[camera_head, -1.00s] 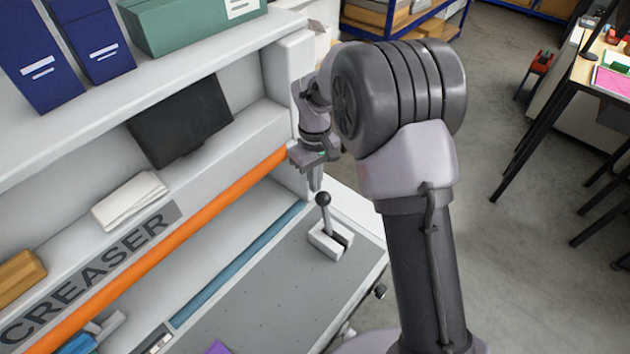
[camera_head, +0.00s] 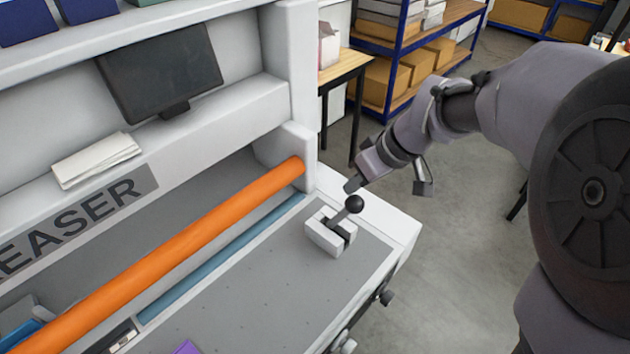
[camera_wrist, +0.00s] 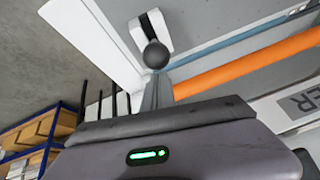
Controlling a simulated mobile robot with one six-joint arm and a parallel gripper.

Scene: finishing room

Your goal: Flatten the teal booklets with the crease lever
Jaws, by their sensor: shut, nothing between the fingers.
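The crease lever has a black ball knob (camera_head: 354,204) on a short shaft, which leans to the right out of its white slotted base (camera_head: 325,238) at the bed's right end. My gripper (camera_head: 352,185) is shut and empty, its tips just behind the knob. In the wrist view the knob (camera_wrist: 156,54) is just beyond the fingertips (camera_wrist: 158,92); I cannot tell whether they touch. The orange bar (camera_head: 190,240) lies low over the creaser bed, close to a teal-blue strip (camera_head: 215,268). A blue item (camera_head: 20,337) shows partly at lower left; I cannot tell whether it is a booklet.
The creaser's white upright (camera_head: 292,75) stands left of my gripper. A dark monitor (camera_head: 165,72) and white papers (camera_head: 97,160) are on the ledge. A purple item (camera_head: 187,348) is cut off at the lower edge. Open floor (camera_head: 465,240) lies right.

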